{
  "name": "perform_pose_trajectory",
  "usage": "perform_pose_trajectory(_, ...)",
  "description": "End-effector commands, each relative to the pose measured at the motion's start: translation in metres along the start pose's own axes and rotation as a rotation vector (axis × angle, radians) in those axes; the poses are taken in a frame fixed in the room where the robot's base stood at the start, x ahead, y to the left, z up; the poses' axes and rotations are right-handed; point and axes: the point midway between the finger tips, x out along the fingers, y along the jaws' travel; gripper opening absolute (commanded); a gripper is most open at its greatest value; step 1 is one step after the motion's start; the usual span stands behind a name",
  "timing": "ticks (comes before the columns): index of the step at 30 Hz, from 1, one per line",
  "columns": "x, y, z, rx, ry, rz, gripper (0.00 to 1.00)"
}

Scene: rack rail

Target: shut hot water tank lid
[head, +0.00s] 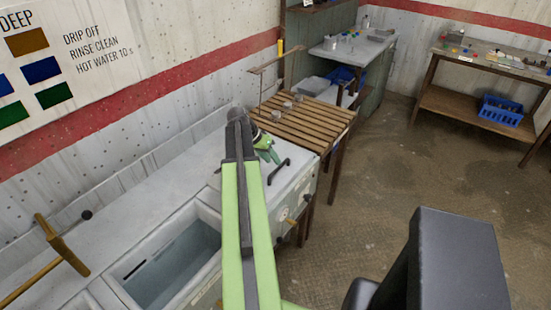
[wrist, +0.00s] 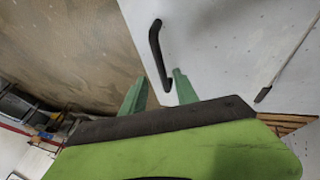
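The white lid (head: 258,190) with a black bar handle (head: 278,172) lies about level with the counter, over the cabinet with front knobs (head: 284,213). My arm covers its left part; I cannot tell whether it is fully seated. In the wrist view the lid (wrist: 215,40) is a pale flat surface, with the handle (wrist: 158,52) running toward my fingers. My gripper (head: 270,156) is at the far side of the handle. In the wrist view my gripper (wrist: 160,75) has its two green fingers apart, with the handle's near end around the gap. I cannot tell whether they touch.
An open basin (head: 180,255) is left of the lid. A wooden-handled tool (head: 62,245) lies at the far left. A slatted wooden rack (head: 305,118) stands beyond the lid. A bench with a blue crate (head: 500,110) is far right. The floor right of the counter is clear.

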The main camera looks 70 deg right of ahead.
Motion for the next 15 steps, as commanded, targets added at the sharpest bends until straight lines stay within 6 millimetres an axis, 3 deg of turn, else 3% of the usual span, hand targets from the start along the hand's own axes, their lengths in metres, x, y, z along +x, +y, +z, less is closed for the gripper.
perform_pose_trajectory(1, -0.026, 0.004, -0.004, -0.002, 0.001, -0.001, 0.36)
perform_pose_trajectory(6, -0.068, 0.003, -0.004, -0.002, 0.001, -0.001, 0.36)
perform_pose_trajectory(15, -0.120, 0.002, -0.002, 0.000, 0.000, 0.000, 0.36)
